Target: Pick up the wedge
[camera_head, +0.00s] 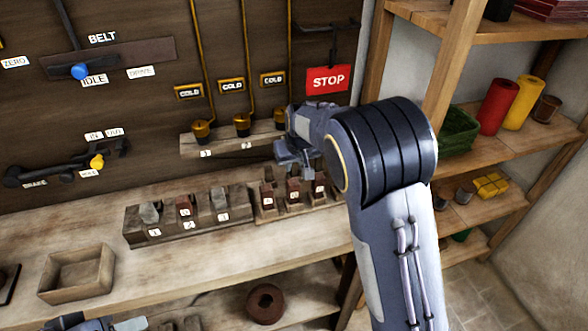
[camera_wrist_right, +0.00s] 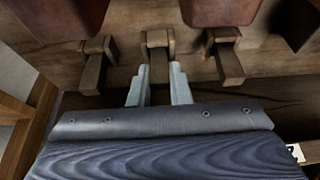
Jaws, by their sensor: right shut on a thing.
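My right gripper (camera_head: 290,157) reaches in from the right above the small wooden rack with numbered wooden pieces. In the right wrist view, my right gripper (camera_wrist_right: 160,85) has its two grey fingers closed on either side of a wooden wedge (camera_wrist_right: 158,62), the middle one of three similar pieces. The left wedge (camera_wrist_right: 95,62) and right wedge (camera_wrist_right: 228,58) stand apart from the fingers. The held wedge still appears in line with its neighbours.
A dark block (camera_head: 180,228) with numbered pieces stands left of the small rack (camera_head: 265,215). An empty wooden tray (camera_head: 75,290) sits at the bench's left. A red STOP sign (camera_head: 328,79) hangs behind. Shelves (camera_head: 520,145) stand right. The bench front is clear.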

